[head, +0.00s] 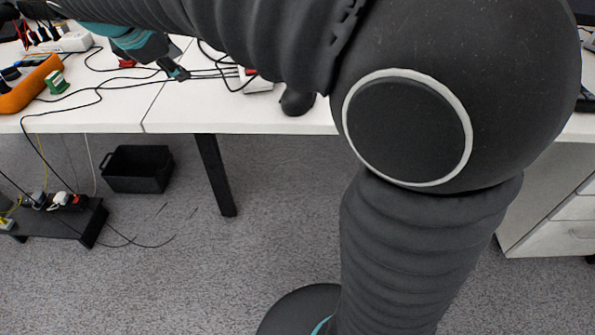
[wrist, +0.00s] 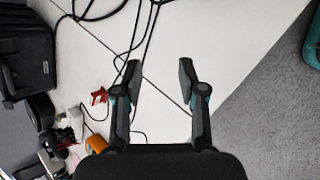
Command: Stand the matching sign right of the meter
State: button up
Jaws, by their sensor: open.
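The orange meter (head: 30,84) lies at the left of the white table in the head view. A small green sign-like piece (head: 56,83) is just right of it. A small red piece (head: 127,63) is farther right, partly behind my arm; a red piece also shows in the wrist view (wrist: 99,97), left of my fingers. I cannot read a marking on either piece, so I cannot tell which one matches. My gripper (head: 178,72) is open and empty above the table, right of both pieces. Its spread fingers show in the wrist view (wrist: 159,75), with only table and cables between them.
Black cables (head: 100,88) run across the table near my gripper. A white power strip (head: 68,42) is at the back left, and a white box (head: 255,82) is right of my gripper. A dark bag-like object (wrist: 25,45) fills the wrist view's upper left.

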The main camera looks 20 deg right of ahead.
jog(key=s+d+f+m+g+y, duration=0.15)
jog(key=s+d+f+m, duration=0.25)
jog(key=s+d+m, duration=0.6)
jog(key=s+d+f+m+y, duration=0.1)
jog(key=s+d+f+m, duration=0.2)
jog(key=s, duration=0.4)
jog(key=s+d+f+m+y, duration=0.1)
jog(key=s+d+f+m, duration=0.2)
jog(key=s+f+m, duration=0.2)
jog(key=s, duration=0.3)
jog(key=shift+f, duration=0.35)
jog(key=shift+s, duration=0.1)
dwell(0.4)
